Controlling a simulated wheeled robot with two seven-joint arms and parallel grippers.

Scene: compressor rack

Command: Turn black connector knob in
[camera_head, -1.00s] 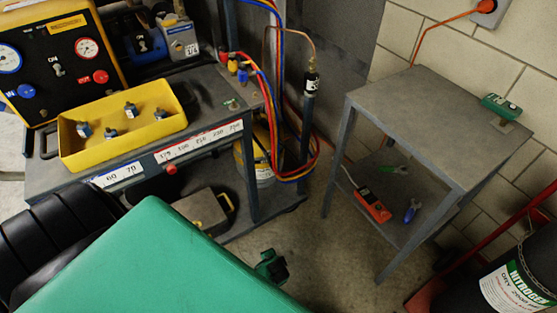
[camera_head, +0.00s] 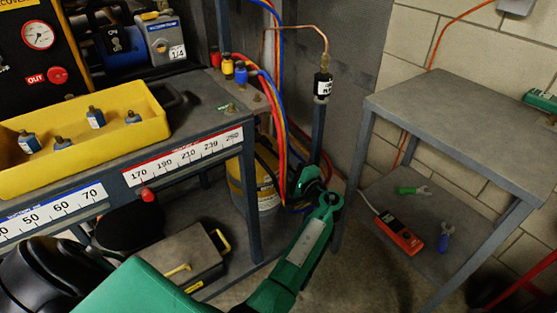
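A black cylindrical fitting (camera_head: 322,85) with a white label sits upright at the end of a copper pipe, above a dark post behind the cart. I cannot tell if it is the black connector knob. Red (camera_head: 214,57), yellow (camera_head: 227,66) and blue (camera_head: 240,73) connectors stand at the cart's back corner. A green arm of mine reaches up from the bottom to beside the hoses, below the black fitting and apart from it. No gripper fingers of mine are clearly visible.
The cart (camera_head: 190,120) carries a yellow tray (camera_head: 85,148) with several small blue-grey parts. A grey side table (camera_head: 455,115) stands right, with a red meter (camera_head: 398,233) on its lower shelf. Red, yellow and blue hoses (camera_head: 281,130) hang between them. A grey case (camera_head: 170,262) lies on the cart's lower shelf.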

